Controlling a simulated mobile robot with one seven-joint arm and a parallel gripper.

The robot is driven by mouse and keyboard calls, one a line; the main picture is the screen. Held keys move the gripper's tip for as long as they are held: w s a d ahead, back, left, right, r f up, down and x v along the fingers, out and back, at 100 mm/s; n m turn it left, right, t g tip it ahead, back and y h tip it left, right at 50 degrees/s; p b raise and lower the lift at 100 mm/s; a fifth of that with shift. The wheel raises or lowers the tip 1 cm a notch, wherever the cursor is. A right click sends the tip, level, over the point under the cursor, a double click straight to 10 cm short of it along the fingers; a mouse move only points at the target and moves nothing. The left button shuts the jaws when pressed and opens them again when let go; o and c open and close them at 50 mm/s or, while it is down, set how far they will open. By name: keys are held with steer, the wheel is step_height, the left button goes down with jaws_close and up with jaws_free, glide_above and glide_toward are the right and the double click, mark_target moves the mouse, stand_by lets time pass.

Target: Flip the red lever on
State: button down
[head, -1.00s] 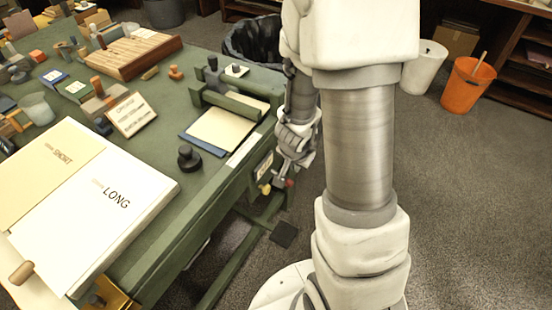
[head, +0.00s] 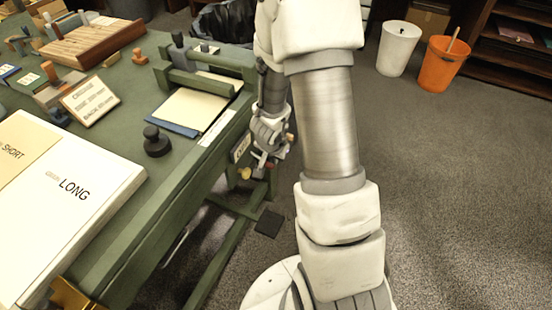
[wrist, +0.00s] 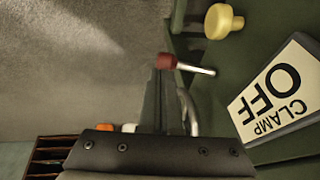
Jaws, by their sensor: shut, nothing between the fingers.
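The red lever (wrist: 167,61) shows in the wrist view as a dark red grip on a pale rod. The rod runs right to the green table frame, beside a sign reading CLAMP OFF (wrist: 268,98). My gripper (wrist: 165,85) is shut and empty, with its fingers just below the red grip in the picture. I cannot tell whether they touch it. In the head view my gripper (head: 262,161) hangs at the table's right side, close to a small red spot that is the lever (head: 271,165). The wrist partly hides that area.
A yellow knob (wrist: 224,21) sits near the lever. Bins (head: 398,50) (head: 443,66) stand behind on open carpet.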

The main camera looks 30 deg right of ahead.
steer(key=shift+w+f, duration=0.25)
steer(key=shift+f, duration=0.2)
steer(key=shift+a+f+b, duration=0.1)
steer(key=shift+f+b, duration=0.45)
steer(key=shift+f, duration=0.2)
